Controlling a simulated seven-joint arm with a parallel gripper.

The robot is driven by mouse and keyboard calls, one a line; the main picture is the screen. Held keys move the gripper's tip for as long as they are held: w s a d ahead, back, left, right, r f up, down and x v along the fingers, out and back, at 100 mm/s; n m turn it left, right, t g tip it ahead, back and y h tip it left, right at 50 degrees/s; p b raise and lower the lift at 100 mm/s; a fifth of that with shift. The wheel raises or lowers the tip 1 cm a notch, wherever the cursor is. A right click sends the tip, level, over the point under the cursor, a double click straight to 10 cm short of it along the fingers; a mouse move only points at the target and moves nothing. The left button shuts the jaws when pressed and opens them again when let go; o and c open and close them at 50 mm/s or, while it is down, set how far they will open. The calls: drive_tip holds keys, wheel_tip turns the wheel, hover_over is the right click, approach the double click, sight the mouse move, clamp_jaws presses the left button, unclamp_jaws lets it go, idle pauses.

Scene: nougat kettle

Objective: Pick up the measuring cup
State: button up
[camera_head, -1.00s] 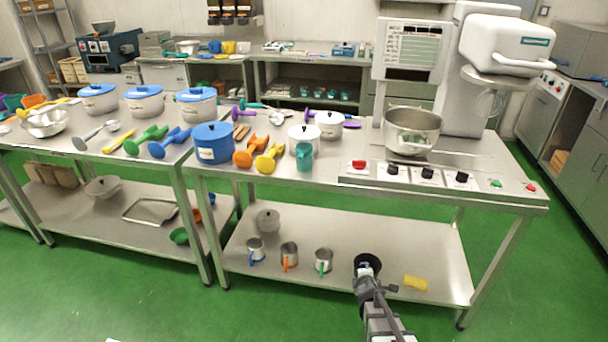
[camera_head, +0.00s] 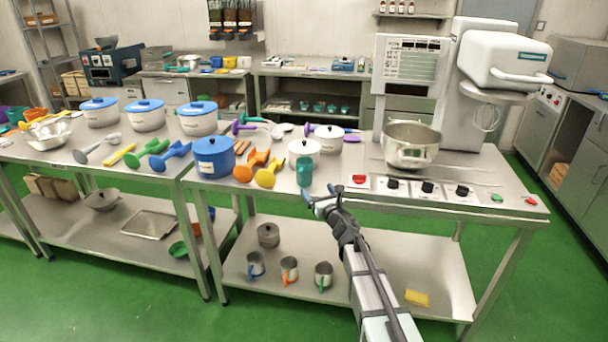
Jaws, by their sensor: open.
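A small teal cup (camera_head: 304,172), likely the measuring cup, stands upright near the front edge of the steel table (camera_head: 335,182). My gripper (camera_head: 320,193) is open and empty at the table's front edge, a little below and right of the teal cup in the picture. The fingers look apart from the cup; the exact gap in depth cannot be told. Metal cups with a blue handle (camera_head: 255,265), an orange handle (camera_head: 289,269) and a green handle (camera_head: 323,274) stand on the lower shelf.
Orange (camera_head: 243,173) and yellow (camera_head: 268,175) scoops lie left of the teal cup. A white lidded pot (camera_head: 304,151) stands close behind it. A control panel with knobs (camera_head: 427,187) is to the right, with a steel kettle (camera_head: 411,146) behind it.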

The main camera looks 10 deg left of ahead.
sight(308, 175)
drive_tip(key=x, duration=0.8)
drive_tip(key=shift+w+d, duration=0.1)
drive_tip(key=shift+d, duration=0.1)
drive_tip(key=shift+x, duration=2.85)
drive_tip(key=shift+r, duration=0.15)
drive_tip(key=shift+c, duration=0.2)
drive_tip(key=c, duration=1.1)
drive_tip(key=shift+r, duration=0.15)
drive_tip(key=shift+c, duration=0.2)
